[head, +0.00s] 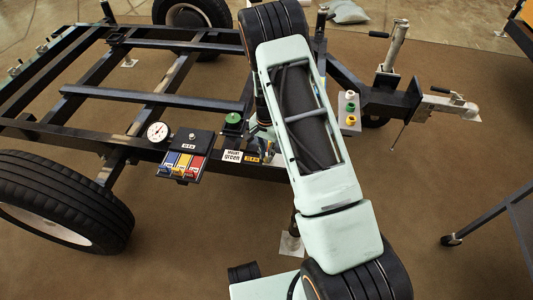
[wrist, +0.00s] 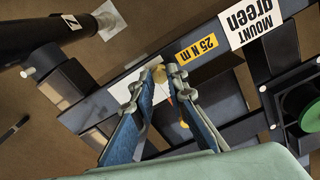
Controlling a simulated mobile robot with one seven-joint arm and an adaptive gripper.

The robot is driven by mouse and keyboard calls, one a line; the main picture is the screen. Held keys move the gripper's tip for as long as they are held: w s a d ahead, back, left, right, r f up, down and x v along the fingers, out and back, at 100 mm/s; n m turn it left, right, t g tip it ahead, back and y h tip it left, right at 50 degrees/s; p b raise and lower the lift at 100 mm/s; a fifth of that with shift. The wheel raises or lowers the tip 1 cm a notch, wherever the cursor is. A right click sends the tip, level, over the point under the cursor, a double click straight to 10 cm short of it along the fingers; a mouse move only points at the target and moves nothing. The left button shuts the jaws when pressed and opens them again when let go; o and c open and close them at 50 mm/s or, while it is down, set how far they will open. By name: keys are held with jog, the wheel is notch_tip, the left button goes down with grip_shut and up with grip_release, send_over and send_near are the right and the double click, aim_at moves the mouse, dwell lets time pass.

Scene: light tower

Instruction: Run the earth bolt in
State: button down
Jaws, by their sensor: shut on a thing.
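My gripper (wrist: 157,78) shows in the wrist view with its two blue-padded fingers reaching to the trailer's dark frame rail. A small brass-coloured piece, which looks like the earth bolt (wrist: 159,73), is between the fingertips, and the fingers are shut on it. The bolt is at the rail beside a yellow "25 N m" label (wrist: 196,49). How deep it sits in its hole cannot be told. In the head view my arm hides most of the gripper and the bolt.
A white "MOUNT green" label (wrist: 250,22) and a green round part (wrist: 312,115) are close by. In the head view, a dial gauge (head: 157,132), a panel with coloured levers (head: 182,165) and a plate with coloured knobs (head: 350,108) are on the trailer. A wheel (head: 60,205) stands front left.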

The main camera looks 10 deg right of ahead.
jog(key=m, duration=0.3)
jog(key=m+p, duration=0.1)
jog(key=m, duration=0.1)
jog(key=shift+w+r+m, duration=0.15)
jog(key=shift+r+m, duration=0.05)
jog(key=shift+m, duration=0.2)
jog(key=m+p, duration=0.1)
jog(key=m, duration=0.4)
jog(key=shift+m, duration=0.4)
jog(key=c, duration=2.1)
grip_release()
jog(key=shift+o, duration=1)
jog(key=shift+f, duration=0.1)
notch_tip(320, 180, up, 12)
